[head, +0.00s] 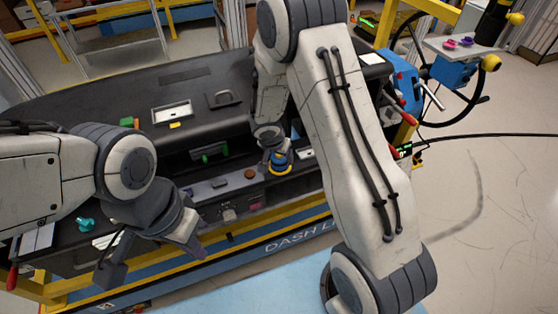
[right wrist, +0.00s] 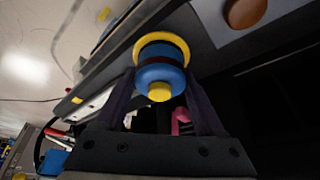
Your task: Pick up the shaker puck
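The likely shaker puck (head: 282,158) is a round blue body with a yellow rim, at the dashboard's front ledge in the head view. In the right wrist view the puck (right wrist: 160,72) shows its yellow knob towards the camera. My right gripper (right wrist: 160,85) has its two dark fingers on either side of it, with the tips close to the blue body. I cannot tell whether they press on it, or whether the puck rests on the ledge. My left gripper (head: 150,252) is open and empty, in front of the dashboard's left part.
A brown round knob (head: 249,173) sits beside the puck on the ledge. The dark dashboard (head: 100,85) spans the bench. A black steering wheel (head: 475,101) stands at the right.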

